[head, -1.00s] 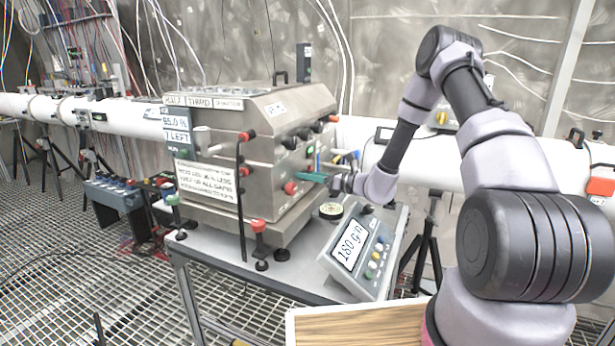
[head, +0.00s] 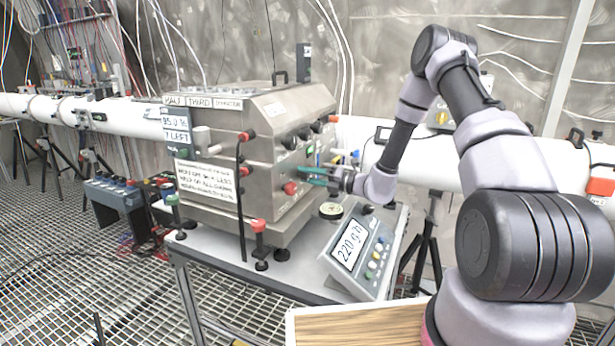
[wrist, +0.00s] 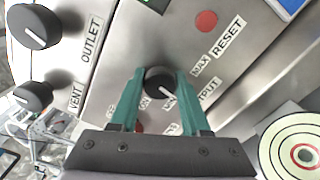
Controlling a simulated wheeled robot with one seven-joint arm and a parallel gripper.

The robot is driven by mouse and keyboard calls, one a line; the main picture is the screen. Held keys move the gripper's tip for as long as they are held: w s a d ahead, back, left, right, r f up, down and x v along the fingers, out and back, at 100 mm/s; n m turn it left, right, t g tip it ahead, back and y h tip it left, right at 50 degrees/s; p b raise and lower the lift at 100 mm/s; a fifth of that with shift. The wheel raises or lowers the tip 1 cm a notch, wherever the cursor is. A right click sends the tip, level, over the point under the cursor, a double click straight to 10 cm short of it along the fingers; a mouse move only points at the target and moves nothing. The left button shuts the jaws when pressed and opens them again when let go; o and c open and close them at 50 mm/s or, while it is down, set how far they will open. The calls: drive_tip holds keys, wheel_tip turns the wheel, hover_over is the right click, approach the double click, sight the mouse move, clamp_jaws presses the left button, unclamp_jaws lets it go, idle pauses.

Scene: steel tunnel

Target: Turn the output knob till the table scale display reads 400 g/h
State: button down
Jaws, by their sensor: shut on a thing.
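The table scale (head: 357,254) stands on the cart's front right, and its display (head: 349,246) reads 220 g/h. The output knob (wrist: 159,82) is a black round knob with a white pointer line on the steel machine's face. Its label is partly hidden by my gripper's fingers, with "PUT" and "MAX" showing. My gripper (wrist: 156,98) has its green fingers on either side of this knob and is shut on it. In the head view my gripper (head: 312,174) reaches the machine's right face from the right, and the knob is hidden there.
The steel machine (head: 262,140) stands on the cart. The wrist view shows a vent knob (wrist: 33,96), an outlet knob (wrist: 34,26) and a red reset button (wrist: 206,21) near the fingers. A round target-patterned disc (wrist: 300,150) lies at lower right.

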drive_tip(key=shift+f+m, duration=0.1)
drive_tip(key=shift+m, duration=1)
drive_tip(key=shift+c, duration=1.9)
unclamp_jaws()
drive_tip(key=shift+d, duration=0.15)
drive_tip(key=v, duration=1)
drive_tip(key=shift+s+d, duration=0.25)
